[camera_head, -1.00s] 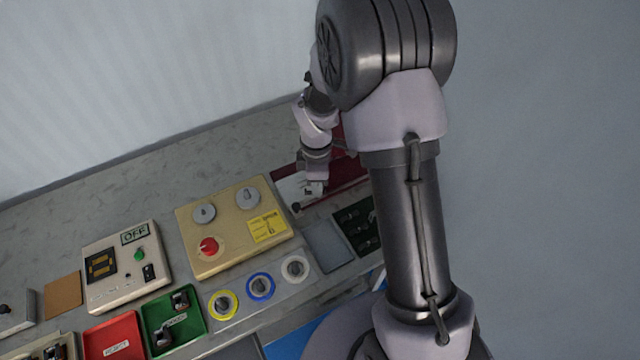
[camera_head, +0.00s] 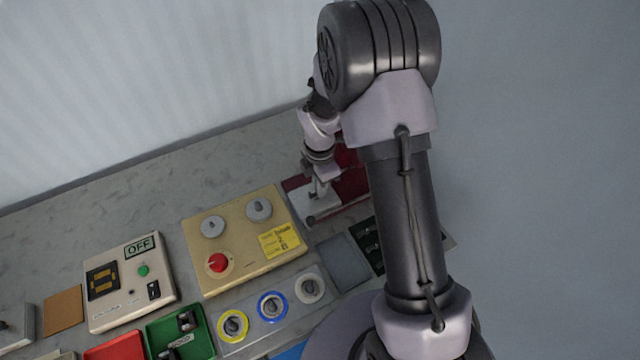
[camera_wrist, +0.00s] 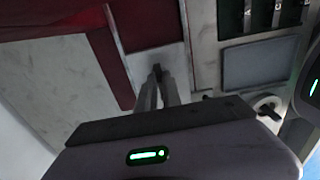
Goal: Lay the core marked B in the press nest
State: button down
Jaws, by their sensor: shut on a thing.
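My gripper (camera_wrist: 158,75) is shut on a small dark piece (camera_wrist: 157,67) in the wrist view. The piece is mostly hidden between the fingertips and no letter on it can be read. The red press (camera_wrist: 125,50) stands beside the fingers, with a pale grey plate (camera_wrist: 172,58) under the fingertips. In the head view my gripper (camera_head: 318,190) points down over the pale press base (camera_head: 325,207), and the red press body (camera_head: 350,180) is partly behind my arm. I cannot tell whether the piece touches the plate, and no nest recess is clear.
A dark slotted tray (camera_head: 369,244) and a grey pad (camera_head: 344,262) lie in front of the press.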

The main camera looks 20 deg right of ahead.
jog(key=shift+f, duration=0.1)
dwell(0.4)
jog(key=shift+f+b, duration=0.35)
jog(key=shift+f, duration=0.05)
jog(key=c, duration=1.4)
grip_release()
jog(key=shift+c, duration=0.2)
notch_tip(320, 180, up, 18)
jog(key=p, duration=0.5)
jog(key=shift+f+p, duration=0.25)
jog(key=shift+p, duration=0.05)
